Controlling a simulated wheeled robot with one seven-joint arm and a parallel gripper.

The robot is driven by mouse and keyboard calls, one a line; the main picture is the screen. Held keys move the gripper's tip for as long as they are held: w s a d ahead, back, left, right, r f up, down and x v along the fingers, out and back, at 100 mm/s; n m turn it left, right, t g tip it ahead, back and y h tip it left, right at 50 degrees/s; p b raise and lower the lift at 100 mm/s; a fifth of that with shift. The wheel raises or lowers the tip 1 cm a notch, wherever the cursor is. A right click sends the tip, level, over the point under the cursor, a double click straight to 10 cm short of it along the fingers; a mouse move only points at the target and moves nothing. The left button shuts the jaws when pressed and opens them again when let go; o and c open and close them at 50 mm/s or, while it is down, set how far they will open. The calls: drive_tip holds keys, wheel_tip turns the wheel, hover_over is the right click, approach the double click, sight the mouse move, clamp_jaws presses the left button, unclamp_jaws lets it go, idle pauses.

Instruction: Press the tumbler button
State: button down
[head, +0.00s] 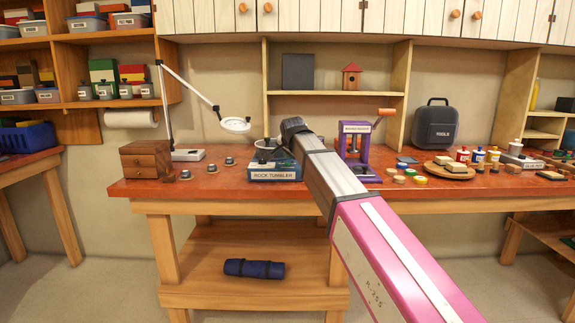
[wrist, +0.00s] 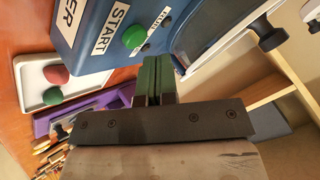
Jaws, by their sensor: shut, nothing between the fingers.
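The rock tumbler (head: 274,174) is a blue box with a white label on the red bench top, left of my arm in the head view. In the wrist view its blue panel (wrist: 92,42) fills the top, with a round green button (wrist: 134,36) next to a START label (wrist: 111,29). My gripper (wrist: 157,62) is shut and empty, its green fingertips close to the panel, below and right of the button in the picture. I cannot tell whether they touch the panel. In the head view my gripper (head: 292,126) is a dark end above the tumbler; the button does not show clearly there.
A magnifier lamp (head: 235,125) and a wooden drawer box (head: 146,161) stand left of the tumbler. A purple press (head: 354,143) stands close on its right. The wrist view shows a white tray (wrist: 88,76) with a red and a green lump.

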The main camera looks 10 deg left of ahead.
drive_tip(key=shift+f, duration=0.35)
